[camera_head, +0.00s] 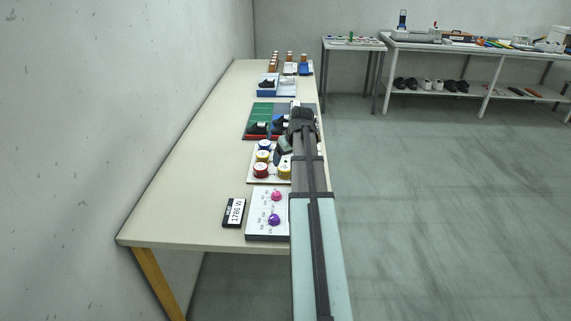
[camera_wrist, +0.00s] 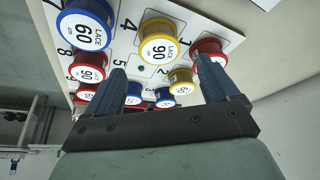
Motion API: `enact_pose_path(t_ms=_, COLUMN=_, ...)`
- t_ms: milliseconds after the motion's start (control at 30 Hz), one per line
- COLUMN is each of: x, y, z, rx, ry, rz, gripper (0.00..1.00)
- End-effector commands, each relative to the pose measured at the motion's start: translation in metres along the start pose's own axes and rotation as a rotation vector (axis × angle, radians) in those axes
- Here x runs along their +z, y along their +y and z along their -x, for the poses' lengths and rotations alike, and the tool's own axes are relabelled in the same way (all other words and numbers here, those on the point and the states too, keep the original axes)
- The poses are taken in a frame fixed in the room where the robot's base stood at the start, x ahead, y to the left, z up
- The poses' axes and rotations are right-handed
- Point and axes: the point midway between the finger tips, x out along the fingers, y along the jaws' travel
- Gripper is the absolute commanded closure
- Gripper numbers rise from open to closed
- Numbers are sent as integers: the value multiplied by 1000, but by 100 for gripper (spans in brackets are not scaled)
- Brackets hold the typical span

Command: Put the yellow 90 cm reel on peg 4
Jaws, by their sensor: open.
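In the wrist view, a yellow reel (camera_wrist: 160,44) marked LACE 90 stands on the white numbered board (camera_wrist: 218,30), with printed numbers 4 and 3 on either side. I cannot tell which number belongs to its place. A smaller-looking yellow reel (camera_wrist: 181,80) is farther off, its marking unclear. My gripper (camera_wrist: 160,66) is open, its fingers apart in front of the reels; nothing is visibly held. In the head view, the board (camera_head: 256,180) carries blue, yellow and red reels, including a yellow one (camera_head: 284,171); my arm hides its right part. Peg 4 itself is not clearly visible.
In the wrist view, a blue LACE 60 reel (camera_wrist: 82,31) and red reels (camera_wrist: 209,47) (camera_wrist: 91,66) stand close by. In the head view, a knob panel (camera_head: 259,228) and black display (camera_head: 233,212) lie nearer. The table's left side is clear.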

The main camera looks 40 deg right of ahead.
Motion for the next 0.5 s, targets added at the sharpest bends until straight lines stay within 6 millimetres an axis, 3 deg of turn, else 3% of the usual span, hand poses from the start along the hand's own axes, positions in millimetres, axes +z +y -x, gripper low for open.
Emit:
enact_pose_path(t_ms=200, x=0, y=0, z=35, rx=0, ry=2, rz=0, gripper=12)
enact_pose_path(t_ms=500, x=0, y=0, z=60, rx=0, ry=0, rz=0, gripper=12)
